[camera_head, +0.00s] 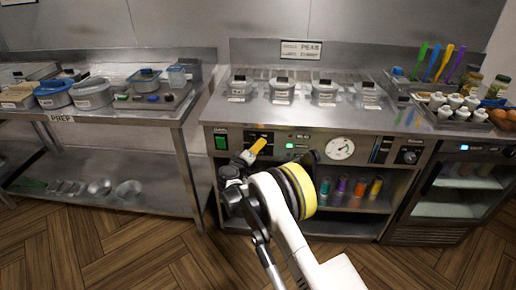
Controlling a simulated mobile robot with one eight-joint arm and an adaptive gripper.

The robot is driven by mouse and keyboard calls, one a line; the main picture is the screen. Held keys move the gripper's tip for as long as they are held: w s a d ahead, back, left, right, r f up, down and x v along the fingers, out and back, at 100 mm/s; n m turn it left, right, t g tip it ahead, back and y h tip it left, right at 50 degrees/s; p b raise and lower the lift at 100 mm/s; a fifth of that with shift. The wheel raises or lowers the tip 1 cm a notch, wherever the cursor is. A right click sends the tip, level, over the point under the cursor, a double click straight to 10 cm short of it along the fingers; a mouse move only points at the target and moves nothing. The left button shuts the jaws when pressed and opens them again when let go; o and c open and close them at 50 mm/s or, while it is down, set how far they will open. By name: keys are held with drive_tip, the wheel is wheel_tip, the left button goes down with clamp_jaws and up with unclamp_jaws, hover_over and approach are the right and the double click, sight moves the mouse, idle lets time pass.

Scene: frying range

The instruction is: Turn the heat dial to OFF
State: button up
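The steel frying range has a front control panel (281,136). A round black dial (408,156) sits at the panel's right end, beside small print too tiny to read. A dark knob-like shape (312,157) also shows left of the white round gauge, partly behind my arm. I cannot tell which is the heat dial or where either points. My gripper (248,157) is in front of the panel's left part, well left of the black dial. A yellow piece shows at its tip; I cannot tell if it is a finger or something held. The fingers are too small to judge.
A white gauge (340,148) and a green switch (221,142) are on the panel. Coloured bottles (341,187) stand on the shelf below. A prep table (62,119) with containers is at left, a glass-front fridge (462,185) at right. The wooden floor in front is clear.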

drive_tip(key=shift+n, duration=0.3)
idle(0.4)
drive_tip(key=o, duration=1.2)
drive_tip(key=v, duration=1.2)
drive_tip(key=shift+f, duration=0.1)
